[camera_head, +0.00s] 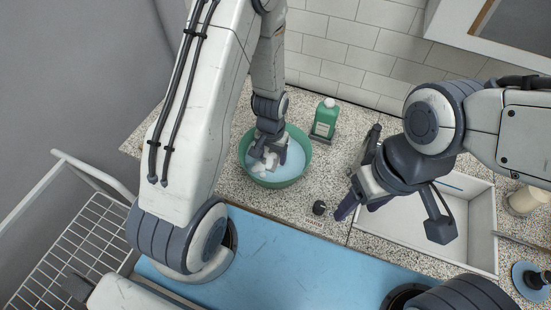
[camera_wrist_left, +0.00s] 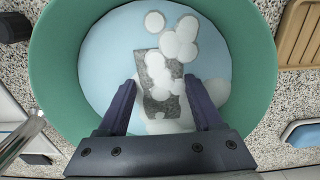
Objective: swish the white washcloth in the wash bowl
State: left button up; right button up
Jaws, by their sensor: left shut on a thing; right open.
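The green wash bowl (camera_head: 301,172) stands on the speckled counter, holding pale blue water with white foam; it fills most of the left wrist view (camera_wrist_left: 258,75). My left gripper (camera_head: 268,155) reaches down into the bowl. In the left wrist view its dark fingers (camera_wrist_left: 160,95) are spread around a greyish textured patch of cloth (camera_wrist_left: 151,65), partly covered by round foam blobs. I take this as the wet washcloth, held at the gripper; its full outline is hidden. My right gripper (camera_head: 358,208) is open and empty, above the counter to the right of the bowl.
A green bottle (camera_head: 325,118) stands close behind the bowl at right. A small dark knob-like object (camera_head: 319,208) sits in front. A white basin (camera_head: 482,225) lies under my right arm, with a cream jar (camera_head: 524,201) beyond. A white wire rack (camera_head: 75,245) is at left.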

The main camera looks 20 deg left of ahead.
pick_arm(q)
jog(key=shift+a, duration=0.4)
notch_tip(320, 180, up, 10)
jog(key=p, duration=0.8)
jog(key=shift+r+p, duration=0.2)
jog(key=shift+p, duration=0.2)
dwell(0.9)
notch_tip(320, 180, up, 9)
jog(key=p, duration=0.8)
send_over(269, 157)
jog(key=shift+d, duration=0.1)
